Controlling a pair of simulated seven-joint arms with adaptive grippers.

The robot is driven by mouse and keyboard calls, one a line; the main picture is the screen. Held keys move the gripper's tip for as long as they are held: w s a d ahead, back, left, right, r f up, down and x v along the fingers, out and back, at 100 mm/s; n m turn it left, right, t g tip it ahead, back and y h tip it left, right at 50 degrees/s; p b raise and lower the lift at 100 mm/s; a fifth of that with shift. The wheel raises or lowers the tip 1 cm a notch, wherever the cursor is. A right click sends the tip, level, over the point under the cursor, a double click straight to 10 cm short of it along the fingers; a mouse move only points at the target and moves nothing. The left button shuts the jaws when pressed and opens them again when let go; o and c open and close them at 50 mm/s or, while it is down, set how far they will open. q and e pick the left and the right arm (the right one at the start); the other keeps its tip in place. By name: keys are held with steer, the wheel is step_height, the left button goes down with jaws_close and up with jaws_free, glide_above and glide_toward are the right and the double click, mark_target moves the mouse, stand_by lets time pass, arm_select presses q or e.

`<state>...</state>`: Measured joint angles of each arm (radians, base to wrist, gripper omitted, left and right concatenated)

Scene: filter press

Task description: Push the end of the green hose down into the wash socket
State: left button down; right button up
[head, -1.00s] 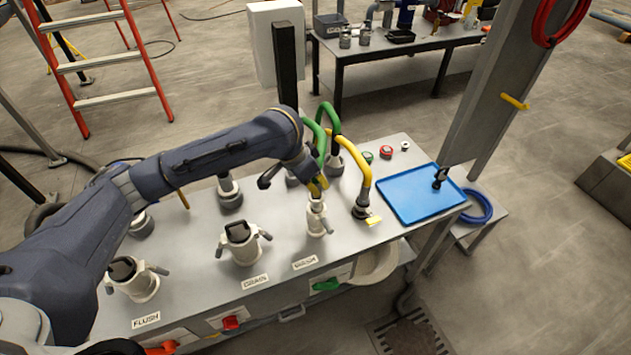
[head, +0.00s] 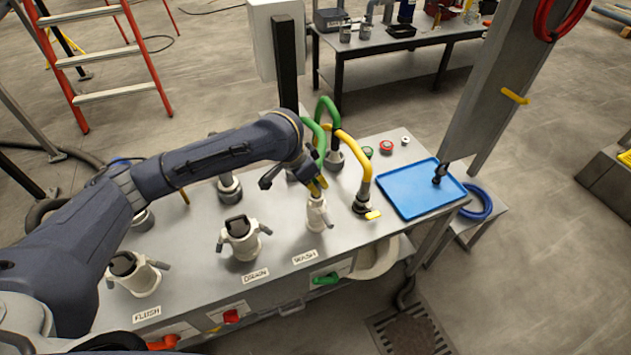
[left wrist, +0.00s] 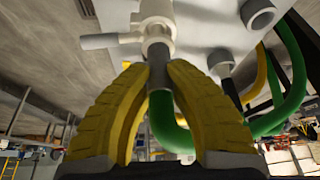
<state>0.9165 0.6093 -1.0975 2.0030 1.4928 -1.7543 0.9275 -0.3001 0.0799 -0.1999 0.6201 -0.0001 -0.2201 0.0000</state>
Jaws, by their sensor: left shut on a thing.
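The wash socket (head: 319,214) is a pale fitting with side levers, above the WASH label (head: 306,257) on the grey bench. My left gripper (head: 318,186) is right over it, its yellow fingers shut on the end of the green hose (head: 317,133). In the left wrist view, the fingers (left wrist: 160,75) close around the hose end, and its grey tip (left wrist: 158,62) is at the mouth of the wash socket (left wrist: 155,22), in line with it. How deep the tip sits is hard to tell. The hose (left wrist: 168,125) loops back to the bench. My right gripper is not seen.
The drain socket (head: 243,240) and flush socket (head: 135,272) stand to the left, with black tops. A yellow hose (head: 357,150) arches close on the right, beside a blue tray (head: 405,212). A dark post (head: 288,70) rises behind.

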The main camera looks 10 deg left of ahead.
arm_select(q)
steer(key=shift+f, duration=0.8)
steer(key=c, duration=1.3)
jaws_free()
